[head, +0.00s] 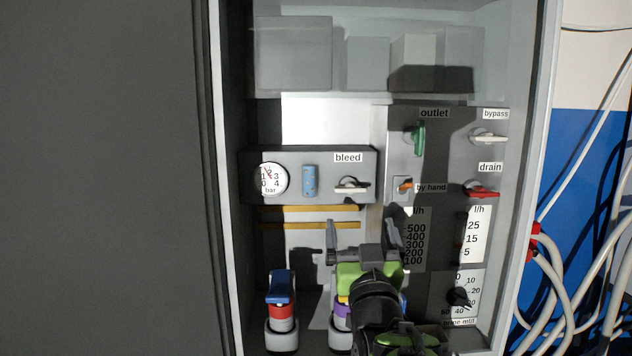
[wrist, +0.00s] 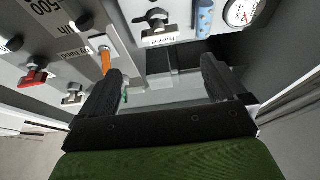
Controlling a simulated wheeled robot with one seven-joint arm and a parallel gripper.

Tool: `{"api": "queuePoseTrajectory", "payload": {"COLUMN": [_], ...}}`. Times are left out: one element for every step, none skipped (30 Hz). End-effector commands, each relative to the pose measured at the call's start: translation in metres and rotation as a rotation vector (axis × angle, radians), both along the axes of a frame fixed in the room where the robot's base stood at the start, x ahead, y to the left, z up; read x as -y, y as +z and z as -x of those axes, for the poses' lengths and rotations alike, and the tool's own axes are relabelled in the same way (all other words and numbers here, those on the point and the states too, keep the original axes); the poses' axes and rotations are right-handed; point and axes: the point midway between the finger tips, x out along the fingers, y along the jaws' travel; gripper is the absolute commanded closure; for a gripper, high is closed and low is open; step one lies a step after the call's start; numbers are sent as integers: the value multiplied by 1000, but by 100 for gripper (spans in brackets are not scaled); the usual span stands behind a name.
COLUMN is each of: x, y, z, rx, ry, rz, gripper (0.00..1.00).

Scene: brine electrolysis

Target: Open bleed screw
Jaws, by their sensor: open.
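The bleed screw (head: 352,185) is a pale wing-shaped handle under the "bleed" label on a grey block inside the cabinet. It also shows in the wrist view (wrist: 157,17), upside down, at the top centre, beyond my fingers. My gripper (head: 362,228) is below the bleed screw in the head view, its two dark fingers pointing up. In the wrist view my gripper (wrist: 160,80) has its fingers wide apart with nothing between them. It is apart from the screw.
A pressure gauge (head: 271,179) and a blue cylinder (head: 310,179) sit left of the bleed screw. Right are an orange "by hand" knob (head: 404,186), green outlet handle (head: 419,138), bypass handle (head: 488,137) and red drain handle (head: 481,191). A blue-topped bottle (head: 281,300) stands lower left.

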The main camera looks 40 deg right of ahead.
Motion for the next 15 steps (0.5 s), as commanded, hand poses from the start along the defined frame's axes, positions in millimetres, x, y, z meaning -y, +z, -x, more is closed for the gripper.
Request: {"api": "queuePoseTrajectory", "payload": {"x": [8,11,17,21,25,30,34,38,43,47,50,54,57,59,61], "y": [11,14,18,22,25,29,31,35,39,41,43,46,48,49,51], "z": [-11,-17,-25,-31,-37,-44,-50,-56,-63,-68,-73,-79,-83,-86,-90], "rx": [-4,-3,-2,-3,-2,-2,-2,-1,-1,-1,-2,-2,-2,-1,-1], "ry": [1,2,2,3,2,2,2,1,1,1,1,1,1,2,2], "rz": [-2,-4,-3,-3,-3,-3,-3,-3,-3,-3,-4,-5,-5,-4,-4], "gripper": [2,2,2,2,2,2,2,2,2,2,2,2,2,2,2]}}
